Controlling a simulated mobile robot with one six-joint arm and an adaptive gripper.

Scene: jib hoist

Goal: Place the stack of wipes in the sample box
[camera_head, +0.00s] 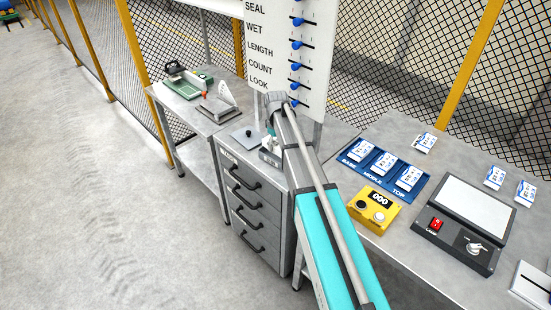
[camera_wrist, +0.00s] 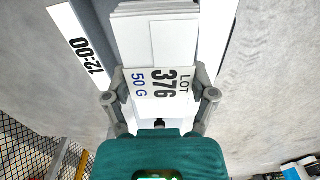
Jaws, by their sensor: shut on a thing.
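In the wrist view, my gripper (camera_wrist: 160,86) is shut on a white labelled block (camera_wrist: 158,88) printed "LOT 376 50 G", with one finger on each side. White layered sheets (camera_wrist: 155,35) lie just beyond it; I cannot tell whether they and the block are one piece. I cannot tell for sure whether this is the stack of wipes. No box clearly marked as the sample box shows.
A blue tray (camera_head: 363,177) marked BASE, MIDDLE, TOP holds packets. Beside it are a yellow counter (camera_head: 369,206) and a lamp panel (camera_head: 470,215). A drawer cabinet (camera_head: 247,210) and a side table (camera_head: 190,115) stand left. A white strip (camera_wrist: 78,42) reads "12:00". Left floor is clear.

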